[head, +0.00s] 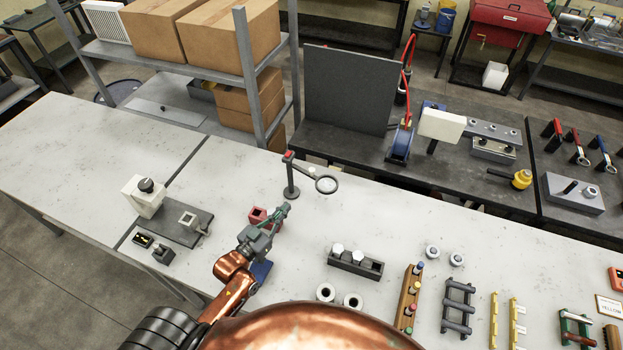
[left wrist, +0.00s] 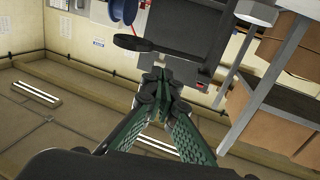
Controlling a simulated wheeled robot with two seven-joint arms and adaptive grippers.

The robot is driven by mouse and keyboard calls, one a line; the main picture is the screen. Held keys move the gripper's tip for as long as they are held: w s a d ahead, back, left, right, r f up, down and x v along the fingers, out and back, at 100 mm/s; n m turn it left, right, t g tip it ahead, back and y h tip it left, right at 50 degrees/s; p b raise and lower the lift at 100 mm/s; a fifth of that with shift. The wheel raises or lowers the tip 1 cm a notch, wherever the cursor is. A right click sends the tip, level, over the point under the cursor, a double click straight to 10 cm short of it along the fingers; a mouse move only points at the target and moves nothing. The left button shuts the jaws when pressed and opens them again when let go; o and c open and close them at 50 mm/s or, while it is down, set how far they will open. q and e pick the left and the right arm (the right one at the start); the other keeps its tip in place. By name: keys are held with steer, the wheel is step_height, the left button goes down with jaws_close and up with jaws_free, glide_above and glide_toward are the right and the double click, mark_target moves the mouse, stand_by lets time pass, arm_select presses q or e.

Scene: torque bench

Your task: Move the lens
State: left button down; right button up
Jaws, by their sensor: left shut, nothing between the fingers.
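The lens (head: 326,184) is a round magnifier with a dark rim, held out to the right on an arm from a dark upright stand (head: 291,180) with a red top. My left gripper (head: 284,209) is just in front of the stand, below and left of the lens. Its green fingers are shut with nothing between them. In the left wrist view the fingertips (left wrist: 157,78) meet, and the dark-rimmed lens (left wrist: 133,43) appears beyond them, apart from them. I do not see my right gripper.
A red block (head: 258,215) sits beside my left gripper, partly hidden by it. A black holder with white-topped pieces (head: 355,262) stands to the right. A grey post fixture (head: 188,222) is at left. A shelf with boxes (head: 228,42) stands behind. The bench's far left is clear.

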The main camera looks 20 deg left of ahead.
arm_select(q)
steer(key=p, duration=0.1)
glide_toward(316, 180)
steer(key=a, duration=0.1)
steer(key=w, duration=0.2)
steer(key=w+p, duration=0.1)
steer(key=w, duration=0.1)
steer(key=w+d, duration=0.1)
steer(key=w, duration=0.2)
steer(key=shift+f+p, duration=0.35)
steer(key=shift+p, duration=0.05)
steer(key=shift+w+d, duration=0.1)
steer(key=shift+w, duration=0.15)
steer(key=w, duration=0.1)
steer(key=w+d, duration=0.1)
steer(key=w, duration=0.1)
steer(key=shift+d, duration=0.1)
arm_select(e)
steer(key=s+r, duration=0.2)
steer(key=r, duration=0.1)
steer(key=shift+s+a, duration=0.1)
steer(key=shift+s, duration=0.05)
arm_select(q)
steer(key=shift+d, duration=0.1)
